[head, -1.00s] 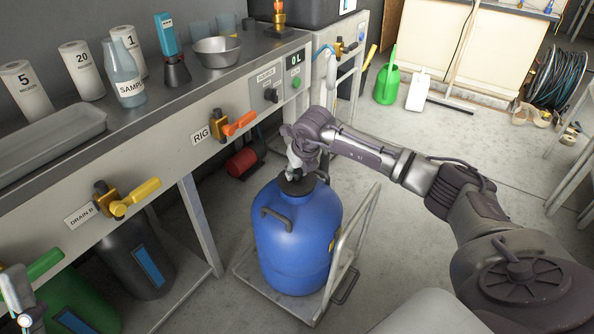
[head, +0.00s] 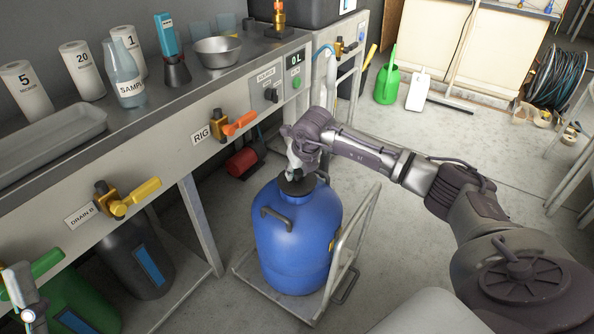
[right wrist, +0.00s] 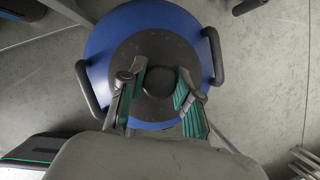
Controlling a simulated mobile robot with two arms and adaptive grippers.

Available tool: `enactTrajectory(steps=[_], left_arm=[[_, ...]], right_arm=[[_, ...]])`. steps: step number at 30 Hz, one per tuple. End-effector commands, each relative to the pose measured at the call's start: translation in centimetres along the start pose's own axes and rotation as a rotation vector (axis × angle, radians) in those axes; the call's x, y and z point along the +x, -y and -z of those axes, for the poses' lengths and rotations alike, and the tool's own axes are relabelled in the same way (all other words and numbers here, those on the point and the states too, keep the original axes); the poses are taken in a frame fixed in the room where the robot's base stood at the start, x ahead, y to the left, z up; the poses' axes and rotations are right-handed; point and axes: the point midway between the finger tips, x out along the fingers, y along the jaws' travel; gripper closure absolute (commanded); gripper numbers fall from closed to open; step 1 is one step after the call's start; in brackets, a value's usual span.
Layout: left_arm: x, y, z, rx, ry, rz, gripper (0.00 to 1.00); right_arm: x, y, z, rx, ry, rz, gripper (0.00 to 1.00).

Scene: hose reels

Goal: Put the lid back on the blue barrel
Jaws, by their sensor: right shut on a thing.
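The blue barrel (head: 296,240) stands upright on a low trolley in the head view. Its dark round lid (head: 297,186) is at the barrel's mouth, level; I cannot tell whether it is fully seated. My right gripper (head: 294,174) points down over the barrel, shut on the lid's knob. In the right wrist view the gripper's green-padded fingers (right wrist: 156,92) are on either side of the dark knob (right wrist: 157,80), with the lid (right wrist: 150,48) centred over the blue top. A grey piece at the lower left edge of the head view looks like part of my left gripper (head: 22,295); its jaws are unclear.
The trolley (head: 345,240) has an upright rail at the barrel's right. A bench (head: 150,170) with valves runs along the left. A dark drum (head: 135,262) stands below it. The floor (head: 455,150) behind my right arm is mostly clear.

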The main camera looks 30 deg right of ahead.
Motion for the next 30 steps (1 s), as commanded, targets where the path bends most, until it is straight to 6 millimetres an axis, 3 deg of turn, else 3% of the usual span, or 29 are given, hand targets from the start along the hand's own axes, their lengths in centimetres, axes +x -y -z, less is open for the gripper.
enactTrajectory(steps=[30], left_arm=[[0.01, -0.02, -0.57, -0.001, 0.032, 0.0, 0.6]], right_arm=[[0.18, -0.01, 0.07, 0.0, 0.0, 0.0, 1.0]])
